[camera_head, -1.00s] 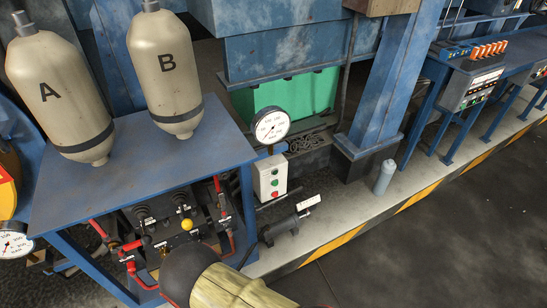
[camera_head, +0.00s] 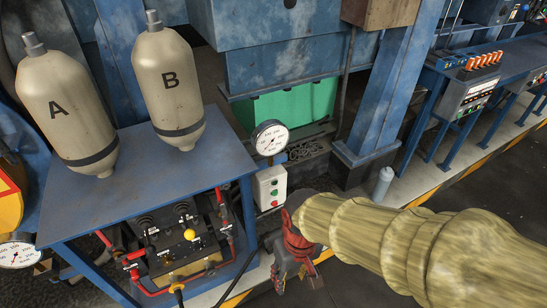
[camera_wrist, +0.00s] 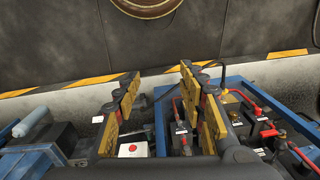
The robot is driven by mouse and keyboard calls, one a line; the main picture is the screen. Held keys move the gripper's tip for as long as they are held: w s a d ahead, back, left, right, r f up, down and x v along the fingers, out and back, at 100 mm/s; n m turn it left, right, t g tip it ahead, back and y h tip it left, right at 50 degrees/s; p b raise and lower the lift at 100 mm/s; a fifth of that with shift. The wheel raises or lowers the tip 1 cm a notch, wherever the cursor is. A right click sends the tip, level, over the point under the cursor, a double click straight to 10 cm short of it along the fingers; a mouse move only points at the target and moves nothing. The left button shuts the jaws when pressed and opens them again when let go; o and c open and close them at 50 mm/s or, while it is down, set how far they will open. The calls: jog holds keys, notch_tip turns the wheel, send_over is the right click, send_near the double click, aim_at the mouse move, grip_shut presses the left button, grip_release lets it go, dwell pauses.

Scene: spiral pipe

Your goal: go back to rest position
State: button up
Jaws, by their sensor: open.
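My gripper (camera_wrist: 158,82) is open and empty, its two yellow-and-dark fingers spread apart in the wrist view. In the head view my gripper (camera_head: 297,268) hangs at the end of my sleeved arm, in front of the box with buttons (camera_head: 270,188) and to the right of the blue table (camera_head: 140,165). Its fingertips are hard to make out there. My arm crosses the lower right of the head view and hides part of the floor and the striped edge.
Two tanks, A (camera_head: 62,105) and B (camera_head: 168,75), stand on the blue table. Below it is a valve panel (camera_head: 175,250) with red pipes. A dial gauge (camera_head: 270,137) and a grey cylinder (camera_head: 382,182) stand behind my arm. Dark floor (camera_head: 500,178) is open at right.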

jog(key=d+r+m+t+p, duration=0.1)
jog(key=d+r+m+t, duration=0.1)
jog(key=d+r, duration=0.5)
jog(key=s+d+r+m+t+p, duration=0.1)
jog(key=d+r+m+t, duration=0.1)
jog(key=d+r, duration=0.5)
notch_tip(320, 180, up, 5)
jog(key=shift+s+d+f+t+h+p, duration=0.1)
jog(key=shift+s+d+t+h+p, duration=0.2)
jog(key=shift+t, duration=0.6)
jog(key=shift+w, duration=0.1)
jog(key=shift+c, duration=0.3)
